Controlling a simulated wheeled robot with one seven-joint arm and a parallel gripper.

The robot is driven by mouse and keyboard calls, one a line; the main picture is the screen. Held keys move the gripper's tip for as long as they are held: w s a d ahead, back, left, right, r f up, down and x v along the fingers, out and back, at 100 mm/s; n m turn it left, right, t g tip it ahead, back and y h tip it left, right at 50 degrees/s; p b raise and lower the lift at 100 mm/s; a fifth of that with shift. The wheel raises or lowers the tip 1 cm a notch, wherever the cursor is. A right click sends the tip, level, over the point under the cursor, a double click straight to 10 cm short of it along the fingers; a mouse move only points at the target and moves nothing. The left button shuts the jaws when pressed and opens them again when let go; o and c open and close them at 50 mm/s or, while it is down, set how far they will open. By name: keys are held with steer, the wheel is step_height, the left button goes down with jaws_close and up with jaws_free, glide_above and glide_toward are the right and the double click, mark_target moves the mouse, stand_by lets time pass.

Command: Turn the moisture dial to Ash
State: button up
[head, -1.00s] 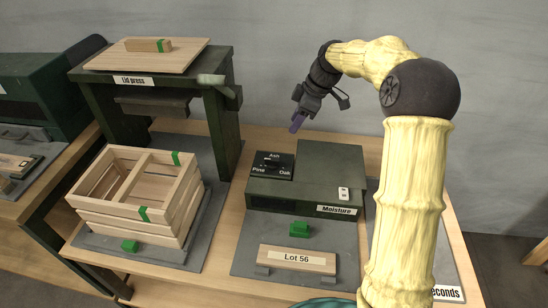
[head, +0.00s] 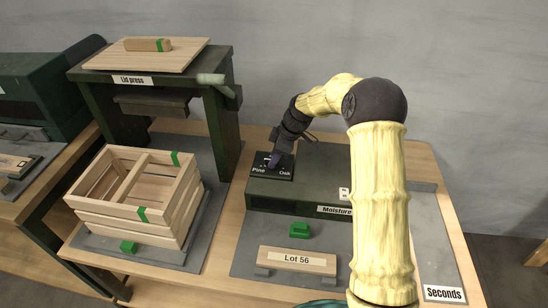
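The dark green moisture box (head: 315,172) stands at the back of the table, with a black dial plate (head: 263,175) on its upper left. The plate shows "Pine" at left and "Oak" at right. The gripper covers the dial knob and the "Ash" mark, so the dial's setting is hidden. I cannot tell whether the fingers are open or shut, or touching the knob.
A "Lot 56" wooden block (head: 297,260) and a small green block (head: 299,230) lie in front of the box. At left are a wooden crate (head: 165,222) and the lid press (head: 225,125). A grey "Seconds" mat (head: 428,225) lies at right.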

steer(key=shift+a+f, duration=0.15)
steer(key=shift+f, duration=0.25)
jaws_close()
